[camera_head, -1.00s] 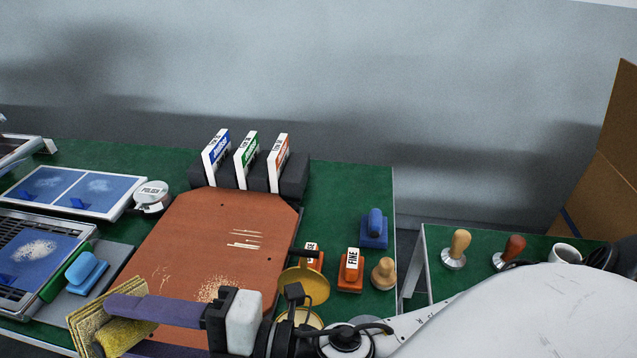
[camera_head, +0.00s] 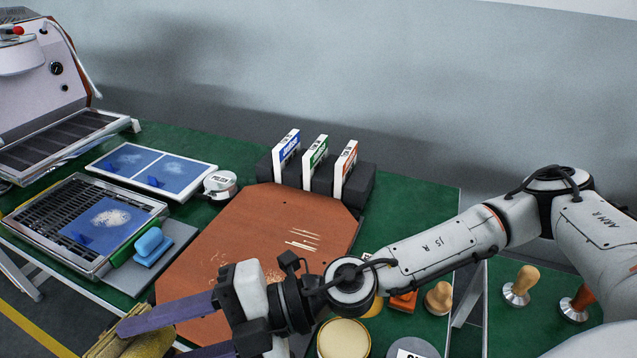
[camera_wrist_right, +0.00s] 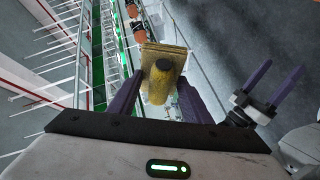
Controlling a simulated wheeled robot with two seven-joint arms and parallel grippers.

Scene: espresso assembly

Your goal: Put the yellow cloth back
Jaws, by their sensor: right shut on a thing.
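The yellow cloth (camera_head: 138,343) is at the bottom left of the head view, partly cut off by the frame edge. My right gripper (camera_wrist_right: 158,88) is shut on it, with one purple finger on each side. In the right wrist view the cloth (camera_wrist_right: 160,80) shows a flat tan-yellow part and a rounded olive-yellow part between the fingers. It is held in front of the table's near edge, and its height is unclear. My left gripper (camera_wrist_right: 270,88) shows at the right of the wrist view, its two purple fingers apart and empty.
A brown board (camera_head: 250,230) lies on the green table, below my right arm. A blue sponge-like block (camera_head: 153,246) sits on a grey plate beside a tray with a blue pad (camera_head: 108,222).

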